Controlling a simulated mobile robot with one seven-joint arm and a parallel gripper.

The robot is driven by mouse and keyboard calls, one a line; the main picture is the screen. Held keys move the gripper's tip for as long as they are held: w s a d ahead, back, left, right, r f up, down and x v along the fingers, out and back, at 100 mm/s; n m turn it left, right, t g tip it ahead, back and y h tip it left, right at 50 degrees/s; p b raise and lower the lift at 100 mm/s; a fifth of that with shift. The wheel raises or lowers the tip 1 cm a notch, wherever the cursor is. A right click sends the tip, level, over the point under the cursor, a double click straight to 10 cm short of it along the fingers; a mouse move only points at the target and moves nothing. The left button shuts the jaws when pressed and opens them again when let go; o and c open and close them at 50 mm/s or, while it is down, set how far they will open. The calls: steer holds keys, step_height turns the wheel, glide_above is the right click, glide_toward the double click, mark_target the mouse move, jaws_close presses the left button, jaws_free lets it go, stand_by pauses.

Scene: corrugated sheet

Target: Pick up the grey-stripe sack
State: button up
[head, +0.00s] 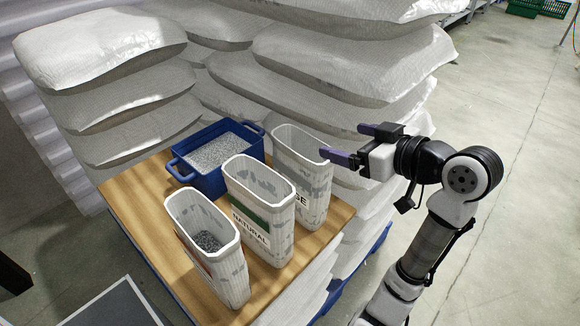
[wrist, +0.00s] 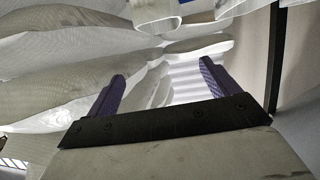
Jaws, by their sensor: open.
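The grey-stripe sack (head: 303,181) is the right one of three pale, upright, open-topped sacks on a wooden board. A grey band and a label ending in "GE" show on its front. My gripper (head: 341,141) is open and empty, just right of this sack's rim, with its purple fingers pointing left. I cannot tell whether a finger touches the rim. In the wrist view the two fingers (wrist: 162,75) are apart with nothing between them. A pale open rim (wrist: 158,26) shows at the top there; which sack it is cannot be told.
The green-stripe sack (head: 262,218) stands in the middle, the red-stripe sack (head: 215,258) at left. A blue tub (head: 205,180) of grey granules sits behind them on the wooden board (head: 139,207). Large white bags (head: 335,75) are stacked behind. Open floor (head: 500,110) lies to the right.

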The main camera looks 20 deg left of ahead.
steer(key=s+d+f, duration=0.1)
steer(key=d, duration=0.1)
steer(key=g+p, duration=0.1)
glide_toward(307, 146)
steer(key=shift+h, duration=0.3)
steer(key=x, duration=0.4)
steer(key=shift+w+r, duration=0.15)
steer(key=shift+r, duration=0.15)
steer(key=shift+p+x, duration=0.95)
steer(key=shift+x, duration=1.7)
steer(key=c, duration=1.9)
